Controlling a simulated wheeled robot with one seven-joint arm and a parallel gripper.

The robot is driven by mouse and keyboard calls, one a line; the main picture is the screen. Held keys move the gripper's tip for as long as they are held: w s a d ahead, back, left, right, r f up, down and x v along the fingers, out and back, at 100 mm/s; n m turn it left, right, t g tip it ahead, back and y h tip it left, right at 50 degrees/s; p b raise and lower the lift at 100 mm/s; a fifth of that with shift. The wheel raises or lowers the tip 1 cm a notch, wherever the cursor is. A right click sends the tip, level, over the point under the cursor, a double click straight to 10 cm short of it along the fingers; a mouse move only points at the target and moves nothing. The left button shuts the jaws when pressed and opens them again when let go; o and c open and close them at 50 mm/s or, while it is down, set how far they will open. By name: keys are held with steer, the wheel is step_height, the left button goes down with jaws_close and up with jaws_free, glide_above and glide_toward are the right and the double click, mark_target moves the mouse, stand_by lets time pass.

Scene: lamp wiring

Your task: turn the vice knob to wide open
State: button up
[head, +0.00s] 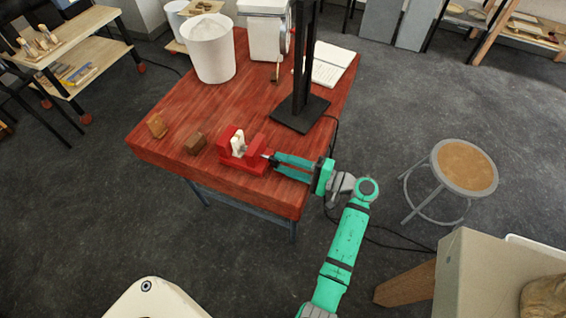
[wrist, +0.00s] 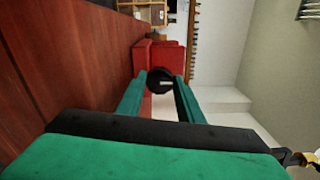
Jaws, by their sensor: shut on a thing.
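The red vice (head: 240,158) stands near the front right edge of the red wooden table, with a pale piece (head: 238,143) between its jaws. The vice knob is the dark round part (wrist: 160,80) on the vice's near end in the wrist view. My gripper (head: 268,157) reaches in from the right at table height, and its two green fingers are shut on the knob, one on each side. In the wrist view the red vice body (wrist: 160,57) is straight beyond the knob. In the head view the fingers mostly hide the knob.
A black post on a square base (head: 299,113) stands close behind my gripper. A white bucket (head: 209,52) is at the back left. A stool (head: 465,167) stands on the right.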

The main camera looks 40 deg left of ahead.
steer(key=shift+s+a, duration=0.1)
steer(key=shift+s, duration=0.15)
steer(key=o, duration=1.1)
steer(key=shift+c, duration=0.2)
steer(key=shift+w, duration=0.1)
steer(key=shift+r, duration=0.3)
step_height(320, 180, up, 2)
steer(key=shift+r, duration=0.15)
steer(key=s+d+r, duration=0.7)
steer(key=s+r, duration=0.3)
steer(key=s, duration=0.2)
